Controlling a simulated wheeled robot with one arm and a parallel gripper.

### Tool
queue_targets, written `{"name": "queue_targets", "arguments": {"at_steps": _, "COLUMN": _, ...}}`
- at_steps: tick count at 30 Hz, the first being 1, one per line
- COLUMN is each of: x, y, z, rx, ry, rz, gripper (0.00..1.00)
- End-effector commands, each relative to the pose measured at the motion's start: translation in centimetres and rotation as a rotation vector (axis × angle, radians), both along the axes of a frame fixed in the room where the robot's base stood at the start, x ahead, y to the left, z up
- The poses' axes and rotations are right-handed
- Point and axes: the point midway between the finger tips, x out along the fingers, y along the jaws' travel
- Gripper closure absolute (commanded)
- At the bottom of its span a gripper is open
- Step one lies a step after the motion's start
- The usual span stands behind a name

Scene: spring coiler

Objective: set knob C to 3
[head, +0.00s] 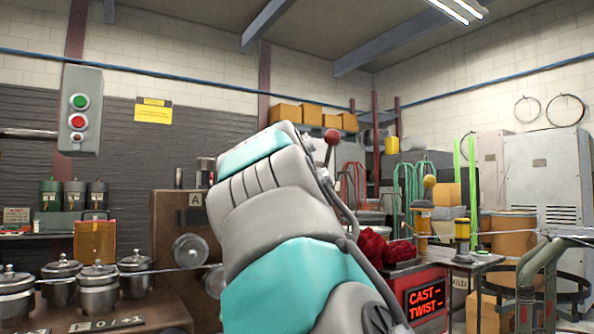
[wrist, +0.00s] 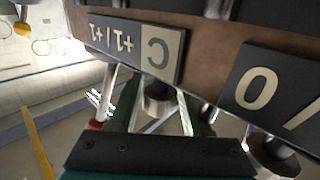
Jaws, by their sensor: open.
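In the wrist view, which is turned over, a dark plate lettered C (wrist: 154,50) is fixed to a brown panel. A round metal knob (wrist: 158,100) stands just by that plate, so I take it for knob C. My gripper (wrist: 160,112) is open, with one green finger on each side of this knob. I cannot tell whether the fingers touch it, and its pointer or setting does not show. In the head view my own arm covers the middle, and neither knob C nor my gripper can be seen.
A second plate with a 0 (wrist: 262,88) and another metal knob (wrist: 272,150) are close at the right in the wrist view. In the head view, an A plate (head: 196,199), lidded metal pots (head: 97,283) and a red CAST/TWIST display (head: 424,298) surround my arm.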

Motion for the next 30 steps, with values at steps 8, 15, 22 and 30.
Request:
{"name": "queue_targets", "arguments": {"at_steps": 8, "x": -2.4, "y": 0.3, "z": -0.2, "rx": 0.002, "ry": 0.0, "rz": 0.001, "gripper": 0.51}}
{"name": "queue_targets", "arguments": {"at_steps": 15, "x": -5.9, "y": 0.7, "z": -0.2, "rx": 0.001, "ry": 0.0, "rz": 0.001, "gripper": 0.51}}
{"name": "queue_targets", "arguments": {"at_steps": 22, "x": -7.7, "y": 0.9, "z": 0.0, "rx": -0.001, "ry": -0.002, "rz": 0.001, "gripper": 0.51}}
{"name": "queue_targets", "arguments": {"at_steps": 30, "x": -7.8, "y": 0.9, "z": 0.0, "rx": -0.001, "ry": -0.001, "rz": 0.001, "gripper": 0.51}}
